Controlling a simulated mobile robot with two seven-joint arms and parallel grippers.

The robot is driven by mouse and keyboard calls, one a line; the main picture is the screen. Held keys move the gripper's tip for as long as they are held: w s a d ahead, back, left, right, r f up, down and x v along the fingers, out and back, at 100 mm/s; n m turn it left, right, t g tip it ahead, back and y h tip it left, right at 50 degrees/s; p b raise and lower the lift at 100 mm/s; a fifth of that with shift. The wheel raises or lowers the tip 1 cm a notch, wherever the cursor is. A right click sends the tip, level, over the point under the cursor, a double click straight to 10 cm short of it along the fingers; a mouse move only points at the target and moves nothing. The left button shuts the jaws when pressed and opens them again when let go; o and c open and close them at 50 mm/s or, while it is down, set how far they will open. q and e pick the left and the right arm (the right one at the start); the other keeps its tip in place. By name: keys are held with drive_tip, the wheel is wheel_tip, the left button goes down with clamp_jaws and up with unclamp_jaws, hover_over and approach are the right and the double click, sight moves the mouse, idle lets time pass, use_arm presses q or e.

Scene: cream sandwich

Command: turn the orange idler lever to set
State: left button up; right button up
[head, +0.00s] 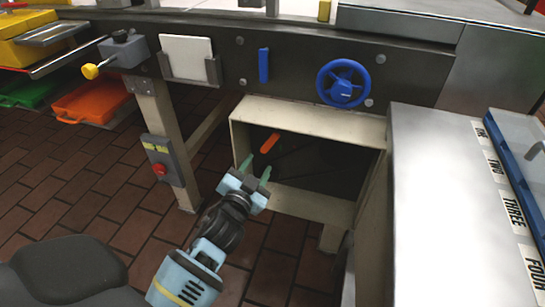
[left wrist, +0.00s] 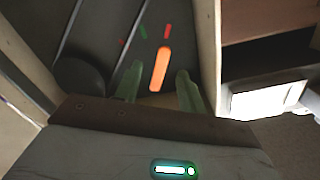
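The orange idler lever (head: 270,143) sits inside an open cream box (head: 310,118) under the machine's dark panel. In the left wrist view the lever (left wrist: 161,66) is a stubby orange bar, tilted slightly right at its top. A green mark (left wrist: 143,32) and a red mark (left wrist: 167,31) lie just beyond it on the dark panel. My left gripper (head: 256,168) is open at the mouth of the box, with its greenish fingers pointing in. In the left wrist view the lever appears between the fingers, with gaps on both sides. My right gripper is not in view.
The box's cream walls stand close around my left gripper. A blue handwheel (head: 343,84) and a blue upright handle (head: 263,65) are on the panel above. A grey counter (head: 430,190) is at the right. A control box with a red button (head: 159,168) is on the left leg.

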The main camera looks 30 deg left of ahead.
sight(266, 148)
use_arm(q)
drive_tip(key=shift+b+x, duration=0.35)
drive_tip(key=shift+x, duration=0.45)
drive_tip(key=shift+r, duration=0.35)
drive_tip(key=b+x, duration=0.1)
drive_tip(key=x, duration=0.5)
drive_tip(key=shift+w+a+b, duration=0.15)
drive_tip(key=shift+w+b, duration=0.15)
drive_tip(key=shift+w, duration=0.05)
drive_tip(key=shift+w+a, duration=0.1)
drive_tip(key=shift+w, duration=0.35)
drive_tip(key=shift+c, duration=0.4)
drive_tip(key=c, duration=0.5)
clamp_jaws()
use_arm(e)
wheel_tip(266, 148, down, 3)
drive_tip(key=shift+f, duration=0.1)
